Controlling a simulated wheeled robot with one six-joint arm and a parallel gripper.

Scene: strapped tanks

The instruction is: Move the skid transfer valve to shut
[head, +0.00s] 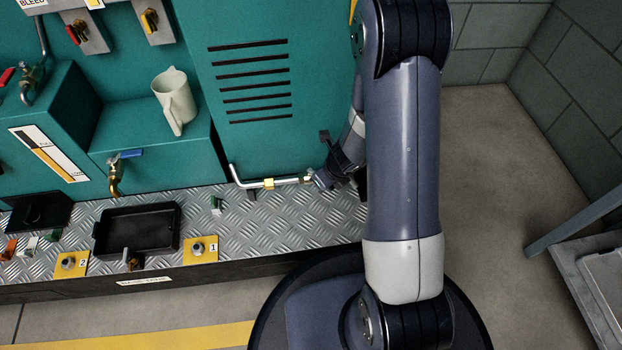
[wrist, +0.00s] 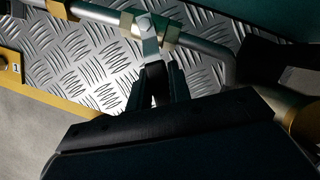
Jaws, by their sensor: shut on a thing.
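The skid transfer valve sits on a silver pipe low in front of the teal cabinet. My gripper (wrist: 157,83) is shut on that lever end. The lever points across the pipe, towards my gripper. In the head view my gripper (head: 322,178) is at the right end of the pipe (head: 243,183), partly hidden by my arm. The valve is too small there to read its position.
The pipe runs close above the chequered skid deck (head: 285,220). A black tray (head: 138,231), yellow plates marked 1 (head: 201,250) and 2 (head: 71,264), and a beige jug (head: 174,100) are to the left. A grey bench (head: 585,275) stands at the right, with bare floor before it.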

